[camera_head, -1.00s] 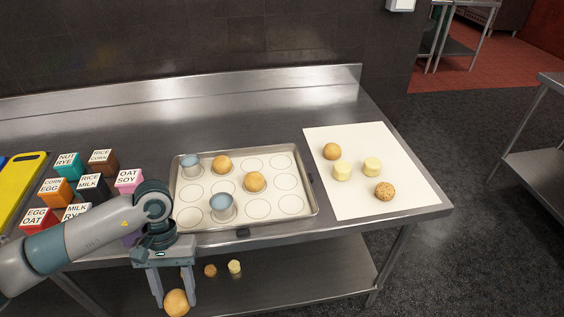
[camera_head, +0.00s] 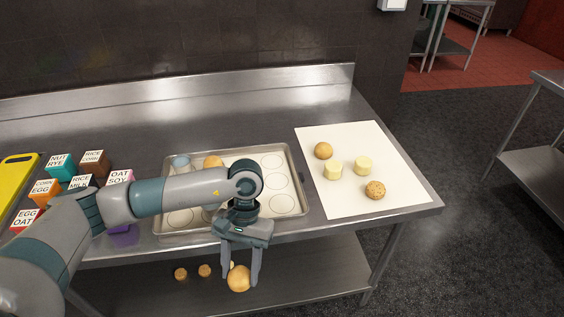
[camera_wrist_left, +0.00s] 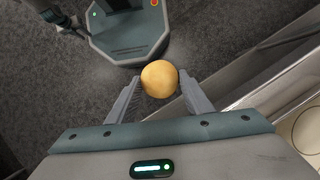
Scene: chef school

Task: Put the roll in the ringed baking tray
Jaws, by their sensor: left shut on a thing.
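My left gripper (camera_head: 240,272) is shut on a round golden roll (camera_head: 239,279) in front of the table's front edge. The roll also shows between the fingertips in the left wrist view (camera_wrist_left: 159,78). The ringed baking tray (camera_head: 292,207) lies on the steel table behind the gripper. My left arm covers much of the tray. A blue cup (camera_head: 181,161) and a golden roll (camera_head: 213,161) show at its back left; its right-hand rings are bare. My right gripper is not in view.
A white sheet (camera_head: 335,204) right of the tray holds a plain roll (camera_head: 323,150), a speckled roll (camera_head: 375,190) and two pale yellow pieces (camera_head: 363,166). Labelled blocks (camera_head: 92,160) and a yellow board (camera_head: 15,185) are at the left. Small round pieces (camera_head: 204,271) show on the lower shelf.

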